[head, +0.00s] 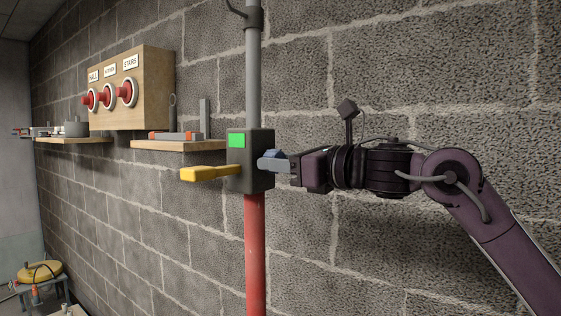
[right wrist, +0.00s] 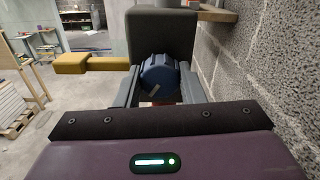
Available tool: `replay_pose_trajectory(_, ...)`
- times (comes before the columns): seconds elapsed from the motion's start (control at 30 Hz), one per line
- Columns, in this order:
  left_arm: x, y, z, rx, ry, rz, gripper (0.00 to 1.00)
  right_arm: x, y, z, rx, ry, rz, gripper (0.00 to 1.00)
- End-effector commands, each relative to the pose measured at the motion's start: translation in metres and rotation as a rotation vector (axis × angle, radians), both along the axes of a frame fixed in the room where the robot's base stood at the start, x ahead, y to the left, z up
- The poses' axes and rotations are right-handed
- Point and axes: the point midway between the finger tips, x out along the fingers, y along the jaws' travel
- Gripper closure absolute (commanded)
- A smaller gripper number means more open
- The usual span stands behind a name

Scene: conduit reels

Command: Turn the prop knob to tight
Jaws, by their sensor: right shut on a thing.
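The prop knob (right wrist: 159,75) is a blue ribbed knob on the side of a dark box (head: 252,176). The box sits on a vertical pole against the block wall. My right gripper (right wrist: 160,84) is shut on the knob, one finger on each side. In the head view the right gripper (head: 274,162) comes from the right and the knob is mostly hidden behind its fingers. A yellow lever (head: 205,173) sticks out of the box to the left. A green patch (head: 237,140) shows on the box front. My left gripper is in neither view.
The pole is grey above the box (head: 253,75) and red below it (head: 255,255). A wooden shelf (head: 178,146) with small items is left of the box. A wooden panel (head: 155,90) with red-and-white round fittings hangs above. A yellow reel (head: 40,271) stands low at far left.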

Motion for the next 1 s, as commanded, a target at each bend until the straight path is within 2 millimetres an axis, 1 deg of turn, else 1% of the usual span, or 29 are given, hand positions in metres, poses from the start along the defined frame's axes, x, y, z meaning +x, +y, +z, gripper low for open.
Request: replay_pose_trajectory(1.0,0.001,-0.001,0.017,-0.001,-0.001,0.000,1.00,0.001,-0.001,0.002,0.555,0.757,0.000,0.87)
